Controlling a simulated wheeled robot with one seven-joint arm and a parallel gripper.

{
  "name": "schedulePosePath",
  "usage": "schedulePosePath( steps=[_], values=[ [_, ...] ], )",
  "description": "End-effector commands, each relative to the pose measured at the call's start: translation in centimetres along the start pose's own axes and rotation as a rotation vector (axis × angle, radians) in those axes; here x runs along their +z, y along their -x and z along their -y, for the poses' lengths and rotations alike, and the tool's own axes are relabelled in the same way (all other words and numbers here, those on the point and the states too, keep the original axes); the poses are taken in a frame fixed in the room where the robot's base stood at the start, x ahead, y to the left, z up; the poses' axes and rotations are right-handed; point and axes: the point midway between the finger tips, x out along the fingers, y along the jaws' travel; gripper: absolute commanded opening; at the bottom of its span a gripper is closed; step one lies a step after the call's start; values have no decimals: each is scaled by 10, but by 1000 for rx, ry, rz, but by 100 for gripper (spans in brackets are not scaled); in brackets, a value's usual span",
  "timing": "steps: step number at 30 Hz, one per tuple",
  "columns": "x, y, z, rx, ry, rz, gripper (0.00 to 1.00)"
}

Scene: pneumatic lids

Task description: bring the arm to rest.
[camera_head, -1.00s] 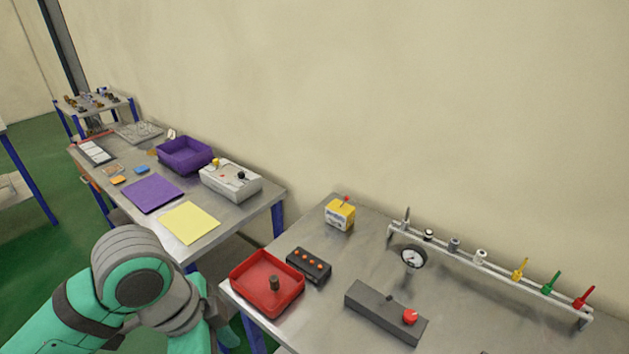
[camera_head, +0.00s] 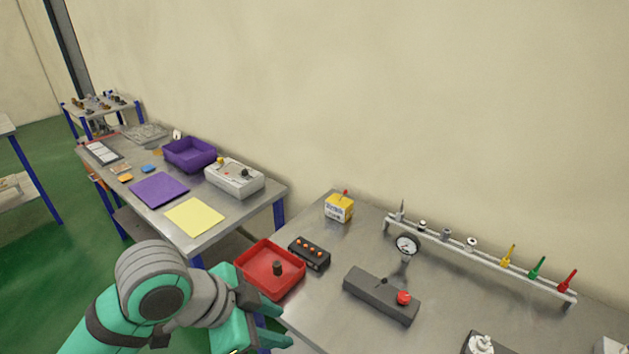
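My arm (camera_head: 155,290), teal and grey, reaches in from the bottom left and bends at a grey joint. My gripper (camera_head: 281,326) is at the bottom of the picture, by the front left edge of the near table. Its two teal fingers look apart, with nothing visible between them. A red tray (camera_head: 243,270) with a dark brown cylinder (camera_head: 277,268) in it stands on the near table just beyond the gripper.
The near table (camera_head: 340,262) also holds a black block with orange knobs (camera_head: 309,252), a yellow box (camera_head: 339,208), a grey bar with a red knob (camera_head: 380,294), a gauge (camera_head: 406,245) and a rail of fittings (camera_head: 480,259). A second table (camera_head: 215,225) stands left.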

Motion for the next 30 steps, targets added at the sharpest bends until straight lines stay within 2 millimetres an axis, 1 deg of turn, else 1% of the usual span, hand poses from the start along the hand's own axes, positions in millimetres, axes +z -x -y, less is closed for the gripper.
schedulePosePath(
  steps=[5, 7, 9, 12, 15, 18, 22, 26, 30],
  values=[
    [-50, -16, 14, -63, 9, -200, 37],
    [-74, -20, 21, -96, 23, -299, 37],
    [-96, -22, 28, -126, 42, -399, 37],
    [-124, -24, 37, -165, 80, -535, 37],
    [-147, -23, 45, -203, 128, -664, 37],
    [-164, -22, 53, -238, 187, -785, 37],
    [-179, -22, 62, -282, 275, -928, 37],
    [-184, -25, 70, -323, 379, -1051, 37],
    [-180, -33, 75, -372, 499, -1157, 37]
  ],
)
